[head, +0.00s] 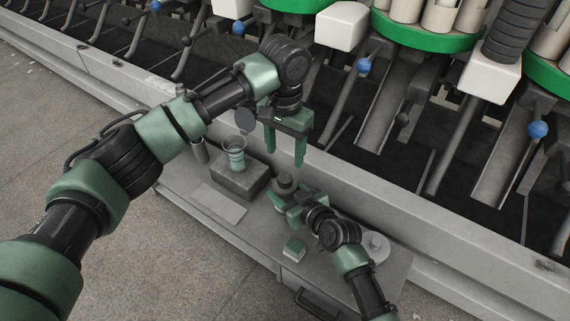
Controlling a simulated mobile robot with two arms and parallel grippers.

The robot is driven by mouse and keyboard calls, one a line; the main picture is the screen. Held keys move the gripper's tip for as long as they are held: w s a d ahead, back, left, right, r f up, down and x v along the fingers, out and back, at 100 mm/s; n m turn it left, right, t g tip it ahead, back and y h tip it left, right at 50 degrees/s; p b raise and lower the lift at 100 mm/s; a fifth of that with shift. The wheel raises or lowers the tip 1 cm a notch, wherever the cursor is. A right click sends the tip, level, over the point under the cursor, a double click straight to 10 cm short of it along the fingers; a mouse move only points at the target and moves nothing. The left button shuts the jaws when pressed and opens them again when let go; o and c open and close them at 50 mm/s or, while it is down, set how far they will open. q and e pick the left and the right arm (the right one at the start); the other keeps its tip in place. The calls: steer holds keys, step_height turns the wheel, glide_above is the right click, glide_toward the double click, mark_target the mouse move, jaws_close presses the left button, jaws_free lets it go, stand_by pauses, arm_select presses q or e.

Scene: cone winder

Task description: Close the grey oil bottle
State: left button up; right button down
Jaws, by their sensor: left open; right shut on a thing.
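The grey oil bottle (286,181) stands on the grey bench top (255,232), with only its round grey upper part clear. My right gripper (285,195) is shut on it from the front; the gripper hides its lower part. My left gripper (285,160) is open and empty, its two green fingers pointing down just above the bottle. I cannot tell whether a cap sits on the bottle or lies elsewhere.
A green ribbed cup (234,152) stands on a dark block (240,181) at the left. A flat grey plate (222,206), a small green-topped block (294,247) and a pale round disc (376,245) lie nearby. The winder's long rail (330,187) runs behind the bench.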

mark_target(291, 197)
arm_select(q)
steer(key=shift+r, duration=1.55)
arm_select(e)
steer(key=shift+c, duration=2.2)
jaws_free()
steer(key=p+v, duration=0.3)
steer(key=v, duration=0.4)
steer(key=shift+s+d+r+p, duration=0.1)
steer(key=shift+p, duration=0.3)
steer(key=shift+s+d, duration=0.1)
steer(key=shift+s, duration=0.15)
arm_select(q)
step_height(291, 197, up, 4)
steer(key=shift+f, duration=0.1)
